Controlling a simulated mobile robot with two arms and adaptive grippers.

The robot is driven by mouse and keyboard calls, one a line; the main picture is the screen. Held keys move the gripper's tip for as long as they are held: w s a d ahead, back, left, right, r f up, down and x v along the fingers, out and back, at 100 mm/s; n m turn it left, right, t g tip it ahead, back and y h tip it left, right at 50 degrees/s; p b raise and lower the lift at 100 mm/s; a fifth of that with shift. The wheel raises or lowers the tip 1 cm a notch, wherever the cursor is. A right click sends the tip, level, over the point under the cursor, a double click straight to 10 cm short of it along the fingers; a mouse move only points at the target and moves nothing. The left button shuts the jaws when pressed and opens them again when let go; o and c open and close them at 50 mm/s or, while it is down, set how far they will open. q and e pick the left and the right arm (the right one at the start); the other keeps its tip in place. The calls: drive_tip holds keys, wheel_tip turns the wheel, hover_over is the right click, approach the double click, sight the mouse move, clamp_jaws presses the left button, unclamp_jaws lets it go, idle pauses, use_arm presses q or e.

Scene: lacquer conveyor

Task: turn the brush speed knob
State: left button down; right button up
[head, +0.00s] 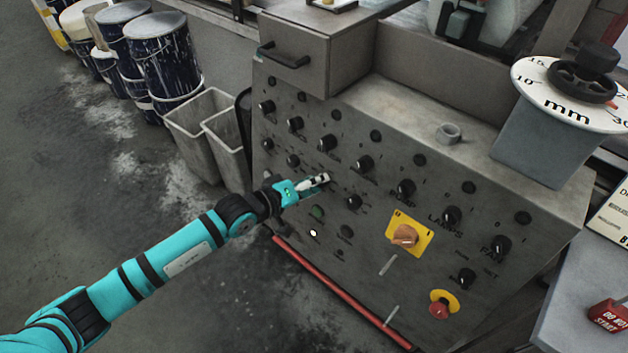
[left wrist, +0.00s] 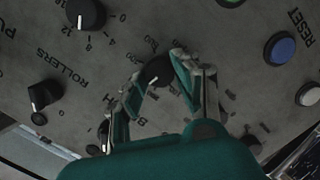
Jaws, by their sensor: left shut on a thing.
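My left gripper (head: 316,183) reaches the front of the grey control panel (head: 300,215) from the left. In the left wrist view my left gripper (left wrist: 155,85) has its two teal-padded fingers on either side of a small black knob (left wrist: 157,70), shut on it. A letter B shows beside this knob. The rest of its label is hidden by the fingers, so I cannot read it fully. In the head view the gripper covers most of this knob. My right gripper is not in view.
An orange switch on a yellow plate (head: 404,236) and a red stop button (head: 440,308) are to the right. Grey bins (head: 195,125) stand left of the panel.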

use_arm(q)
drive_tip(key=m, duration=0.3)
drive_tip(key=shift+s+f+y+b, duration=0.1)
drive_tip(key=shift+y+b, duration=0.2)
drive_tip(key=shift+b, duration=0.1)
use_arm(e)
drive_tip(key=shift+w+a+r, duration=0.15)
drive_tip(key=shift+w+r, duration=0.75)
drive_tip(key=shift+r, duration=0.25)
use_arm(q)
drive_tip(key=c, duration=1)
unclamp_jaws()
drive_tip(key=shift+o, duration=0.2)
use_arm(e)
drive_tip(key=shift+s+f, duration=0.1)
